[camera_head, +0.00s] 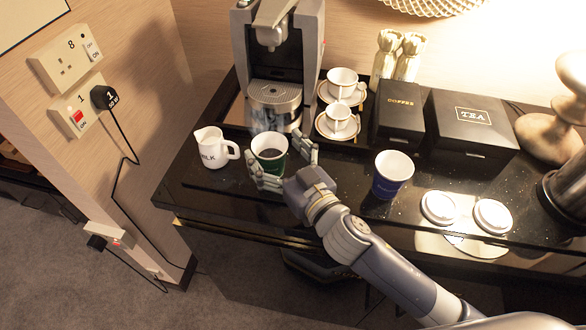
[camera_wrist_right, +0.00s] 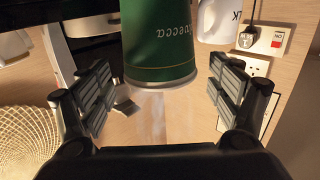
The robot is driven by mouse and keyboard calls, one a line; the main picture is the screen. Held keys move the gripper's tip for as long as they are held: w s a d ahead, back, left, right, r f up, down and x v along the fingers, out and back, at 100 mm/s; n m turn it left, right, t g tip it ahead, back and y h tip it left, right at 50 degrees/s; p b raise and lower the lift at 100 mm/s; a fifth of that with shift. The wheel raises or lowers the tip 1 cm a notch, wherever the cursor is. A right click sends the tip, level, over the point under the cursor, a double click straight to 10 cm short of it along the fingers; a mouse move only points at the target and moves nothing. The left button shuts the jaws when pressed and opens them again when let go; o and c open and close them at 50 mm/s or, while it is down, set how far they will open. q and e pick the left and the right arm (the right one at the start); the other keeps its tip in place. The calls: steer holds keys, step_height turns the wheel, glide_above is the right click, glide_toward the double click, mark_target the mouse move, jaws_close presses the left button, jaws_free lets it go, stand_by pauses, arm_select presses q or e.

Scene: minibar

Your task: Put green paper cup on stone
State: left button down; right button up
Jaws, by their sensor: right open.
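The green paper cup (camera_head: 268,160) stands upright on the black counter, in front of the coffee machine and beside the milk jug. In the right wrist view the green cup (camera_wrist_right: 160,38) shows upside down with its white rim. My right gripper (camera_head: 285,162) is open, with a finger on either side of the cup. In the right wrist view gaps show between the cup and both fingers. I cannot tell for sure which thing is the stone; a pale flat shape (camera_head: 476,246) lies by the white lids on the right. My left gripper is not in view.
A white milk jug (camera_head: 212,149) is close left of the cup. A blue paper cup (camera_head: 391,175) stands to the right, before the coffee box (camera_head: 399,113) and tea box (camera_head: 470,125). Two white lids (camera_head: 438,208) lie further right. The coffee machine (camera_head: 275,60) is behind.

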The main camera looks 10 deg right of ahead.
steer(key=b+v, duration=0.2)
steer(key=v, duration=0.7)
steer(key=shift+s+d+f, duration=0.1)
steer(key=shift+s, duration=0.15)
steer(key=shift+s+d, duration=0.35)
steer(key=shift+s, duration=0.3)
steer(key=shift+s, duration=0.1)
